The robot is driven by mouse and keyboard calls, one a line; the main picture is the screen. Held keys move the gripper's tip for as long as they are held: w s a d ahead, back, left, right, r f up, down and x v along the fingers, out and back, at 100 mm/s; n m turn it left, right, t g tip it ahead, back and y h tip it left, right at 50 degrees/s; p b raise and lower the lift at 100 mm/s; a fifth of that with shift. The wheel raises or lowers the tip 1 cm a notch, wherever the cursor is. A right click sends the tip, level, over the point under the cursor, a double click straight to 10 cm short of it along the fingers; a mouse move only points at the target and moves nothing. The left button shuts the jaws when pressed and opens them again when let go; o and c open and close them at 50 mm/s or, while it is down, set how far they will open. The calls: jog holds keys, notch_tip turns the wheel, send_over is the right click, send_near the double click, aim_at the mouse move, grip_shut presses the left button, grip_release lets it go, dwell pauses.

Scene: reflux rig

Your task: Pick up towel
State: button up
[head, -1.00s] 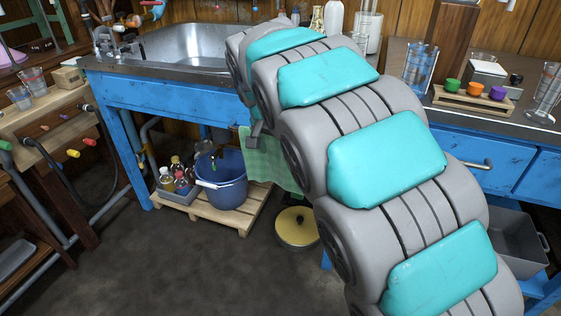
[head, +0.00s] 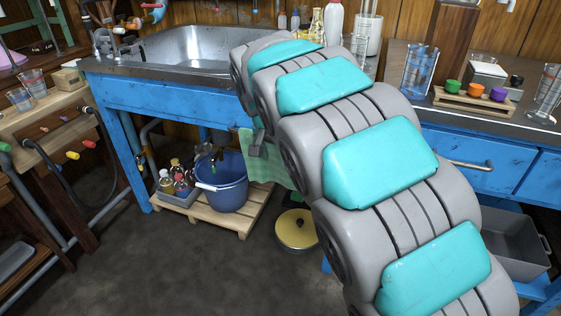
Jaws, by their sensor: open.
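A light green checked towel (head: 262,166) hangs below the front edge of the blue sink bench, in the middle of the head view. My arm covers its right side and upper part. My gripper (head: 256,146) shows only in part as a small grey piece in front of the towel's upper area, just below the bench front. It is open. Most of it is hidden behind my arm, and I cannot tell whether it touches the towel.
The blue bench (head: 170,100) holds a metal sink (head: 185,50). Below stand a blue bucket (head: 225,183) and bottles on a wooden pallet (head: 240,214). A yellow-lidded round container (head: 296,230) is on the floor. Glassware stands at right. The front floor is clear.

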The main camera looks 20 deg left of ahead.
jog(key=shift+w+d+f, duration=0.1)
jog(key=shift+w+f, duration=0.15)
jog(key=shift+f, duration=0.35)
jog(key=shift+c, duration=0.2)
jog(key=shift+r, duration=0.1)
grip_shut()
jog(key=r+p, duration=0.1)
jog(key=r, duration=0.3)
jog(key=r+p, duration=0.2)
jog(key=r, duration=0.2)
jog(key=r+p, duration=0.1)
jog(key=r, duration=0.3)
jog(key=shift+w+d+r+p, duration=0.1)
jog(key=shift+w+r+p, duration=0.1)
jog(key=shift+w+p, duration=0.1)
jog(key=shift+s+f, duration=0.15)
jog(key=shift+f, duration=0.05)
dwell(0.4)
